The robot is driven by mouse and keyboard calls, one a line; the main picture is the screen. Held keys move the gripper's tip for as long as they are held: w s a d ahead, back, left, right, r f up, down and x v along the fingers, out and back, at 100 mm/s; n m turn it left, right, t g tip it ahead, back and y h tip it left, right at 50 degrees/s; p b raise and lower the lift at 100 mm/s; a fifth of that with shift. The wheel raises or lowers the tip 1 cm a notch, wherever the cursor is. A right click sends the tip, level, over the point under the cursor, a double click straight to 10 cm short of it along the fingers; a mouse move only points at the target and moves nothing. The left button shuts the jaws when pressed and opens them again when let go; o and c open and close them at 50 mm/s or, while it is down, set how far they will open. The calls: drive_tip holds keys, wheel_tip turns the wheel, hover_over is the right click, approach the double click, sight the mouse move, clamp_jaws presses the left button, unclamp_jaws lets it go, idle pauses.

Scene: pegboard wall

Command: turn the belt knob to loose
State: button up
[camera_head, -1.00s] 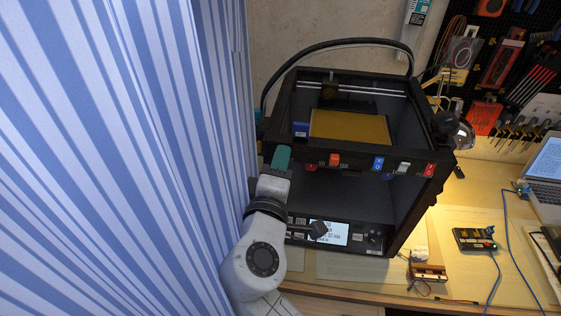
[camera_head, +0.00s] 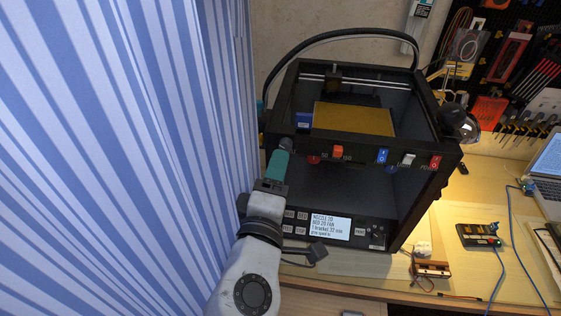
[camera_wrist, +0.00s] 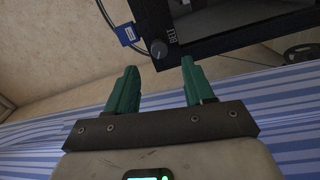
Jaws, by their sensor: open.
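A 3D printer with a black frame (camera_head: 448,178) stands on the bench. A round grey knob (camera_head: 286,144) sits at the left end of its top front bar, just beyond my fingertips; I take it for the belt knob. In the wrist view the knob (camera_wrist: 159,48) shows beside a small white marking, too small to read. My gripper (camera_head: 281,153) has green fingers. In the wrist view my gripper (camera_wrist: 159,67) is open and empty, with the knob ahead between the fingertips, apparently not touched. The knob's setting cannot be read.
A striped blue curtain (camera_head: 120,150) fills the left, close beside my arm. A lit display (camera_head: 330,226) is below. A blue tag (camera_wrist: 127,34) is near the knob.

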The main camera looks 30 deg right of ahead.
drive_tip(key=shift+b+v, duration=0.45)
drive_tip(key=shift+v, duration=2.3)
